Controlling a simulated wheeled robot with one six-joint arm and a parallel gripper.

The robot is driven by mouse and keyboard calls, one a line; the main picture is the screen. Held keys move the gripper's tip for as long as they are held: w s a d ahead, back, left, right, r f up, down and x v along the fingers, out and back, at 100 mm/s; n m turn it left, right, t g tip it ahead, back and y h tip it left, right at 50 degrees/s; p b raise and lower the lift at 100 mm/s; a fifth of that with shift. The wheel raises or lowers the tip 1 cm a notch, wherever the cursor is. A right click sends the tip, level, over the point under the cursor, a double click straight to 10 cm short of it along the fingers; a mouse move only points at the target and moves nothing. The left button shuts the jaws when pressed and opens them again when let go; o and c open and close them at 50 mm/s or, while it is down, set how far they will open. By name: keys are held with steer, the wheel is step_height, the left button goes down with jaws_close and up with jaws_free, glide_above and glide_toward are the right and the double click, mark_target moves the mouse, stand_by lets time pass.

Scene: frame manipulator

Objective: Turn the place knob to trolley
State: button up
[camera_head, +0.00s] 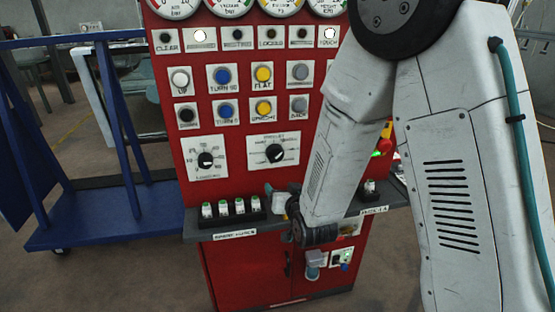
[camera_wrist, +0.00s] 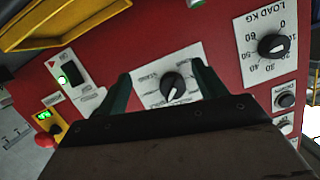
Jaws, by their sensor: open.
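The middle rotary knob (camera_head: 275,153) is black on a white plate on the red panel, under the button rows. Its plate lettering is too small to read for sure. In the wrist view the same knob (camera_wrist: 172,85) shows beyond my gripper (camera_wrist: 161,74), between its two dark green fingers. The fingers are spread apart with nothing held between them; I cannot tell how far short of the panel they are. The knob's white pointer mark faces downward in the wrist view.
The LOAD KG knob (camera_head: 206,160) is left of the middle knob; it also shows in the wrist view (camera_wrist: 273,45). A red stop button (camera_head: 387,142) is at the right. A grey shelf (camera_head: 205,226) carries several small bottles. A blue trolley (camera_head: 110,220) stands left.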

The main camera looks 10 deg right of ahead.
mark_target(277, 158)
steer(key=w+r+t, duration=0.1)
steer(key=w, duration=0.1)
steer(key=w+r+t, duration=0.1)
steer(key=w+r, duration=0.1)
steer(key=w, duration=0.1)
steer(key=w+r, duration=0.2)
steer(key=w, duration=0.1)
steer(key=shift+w+r+m+t, duration=0.1)
steer(key=shift+w+m+t, duration=0.2)
steer(key=shift+t, duration=0.1)
steer(key=shift+c, duration=0.2)
steer(key=c, duration=0.9)
